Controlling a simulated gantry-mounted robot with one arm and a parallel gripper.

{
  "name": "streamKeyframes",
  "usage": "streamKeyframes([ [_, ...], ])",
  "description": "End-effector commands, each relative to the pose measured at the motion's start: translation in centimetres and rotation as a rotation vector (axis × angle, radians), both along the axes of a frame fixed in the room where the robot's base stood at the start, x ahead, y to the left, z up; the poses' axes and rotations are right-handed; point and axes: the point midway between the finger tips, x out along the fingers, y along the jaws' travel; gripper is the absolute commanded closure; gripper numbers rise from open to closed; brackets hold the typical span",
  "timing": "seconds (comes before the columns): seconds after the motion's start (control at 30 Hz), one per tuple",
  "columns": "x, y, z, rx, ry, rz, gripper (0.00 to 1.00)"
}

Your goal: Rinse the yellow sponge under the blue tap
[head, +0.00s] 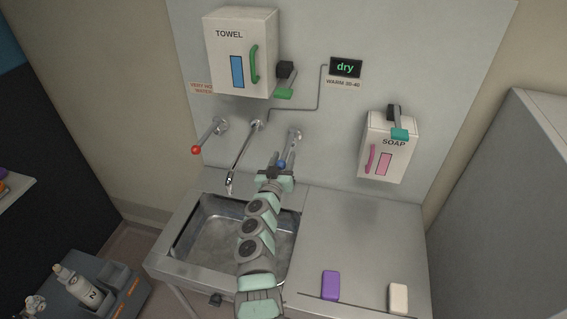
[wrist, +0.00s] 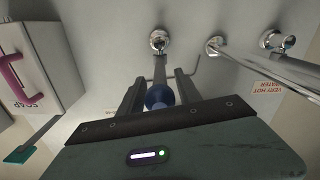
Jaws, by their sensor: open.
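The blue tap is a lever with a blue ball knob (head: 281,164) on the wall, right of the spout (head: 240,158). My gripper (head: 276,172) is right at this knob. In the wrist view the blue knob (wrist: 158,97) sits between the two open fingers of my gripper (wrist: 160,80); I cannot tell whether they touch it. The spout ends above the steel sink (head: 183,229), whose right part my arm hides. No water shows, and the display (head: 345,68) reads "dry". I see no yellow sponge in either view.
A red-knobbed tap (head: 196,149) marked very hot water is left of the spout. A towel box (head: 240,55) and soap box (head: 388,147) hang on the wall. A purple block (head: 331,285) and cream block (head: 398,298) lie on the right counter (head: 355,235), mostly clear.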

Motion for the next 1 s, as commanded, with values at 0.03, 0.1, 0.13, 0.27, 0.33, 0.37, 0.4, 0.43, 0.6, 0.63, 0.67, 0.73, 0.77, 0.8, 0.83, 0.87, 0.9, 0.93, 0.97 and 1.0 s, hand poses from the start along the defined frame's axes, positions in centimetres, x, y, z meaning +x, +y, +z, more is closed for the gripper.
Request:
streamKeyframes([
  [0.03,0.09,-0.01,0.00,0.000,0.000,0.000,0.59],
  [0.1,0.13,-0.03,0.05,0.000,0.000,0.000,0.59],
  [0.13,0.12,-0.04,0.05,0.000,0.000,0.000,0.59],
  [0.27,0.10,-0.05,0.02,0.000,0.000,0.000,0.59],
  [0.33,0.10,-0.05,0.01,0.000,0.001,0.000,0.63],
  [0.37,0.09,-0.05,0.00,0.000,0.001,0.000,0.65],
  [0.4,0.09,-0.05,-0.01,0.000,0.001,0.000,0.68],
  [0.43,0.09,-0.06,0.00,0.000,0.001,0.000,0.71],
  [0.6,0.08,-0.05,-0.04,0.000,0.001,0.000,0.85],
  [0.63,0.08,-0.05,-0.04,0.000,0.001,0.000,0.87],
  [0.67,0.08,-0.05,-0.04,0.000,0.001,0.000,0.90],
  [0.73,0.09,-0.06,-0.03,0.000,0.001,0.000,0.95],
  [0.77,0.08,-0.06,-0.04,0.000,0.001,0.000,0.98],
  [0.8,0.08,-0.06,-0.04,0.000,0.001,0.000,1.00],
  [0.83,0.08,-0.06,-0.04,0.000,0.001,0.000,1.00],
  [0.87,0.08,-0.06,-0.04,0.000,0.001,0.000,1.00],
  [0.9,0.07,-0.07,-0.05,0.000,0.001,0.000,1.00],
  [0.93,0.07,-0.08,-0.06,0.000,0.001,0.000,1.00],
  [0.97,0.07,-0.07,-0.07,0.000,0.001,0.000,1.00],
  [1.0,0.07,-0.07,-0.07,0.000,0.001,0.000,1.00],
])
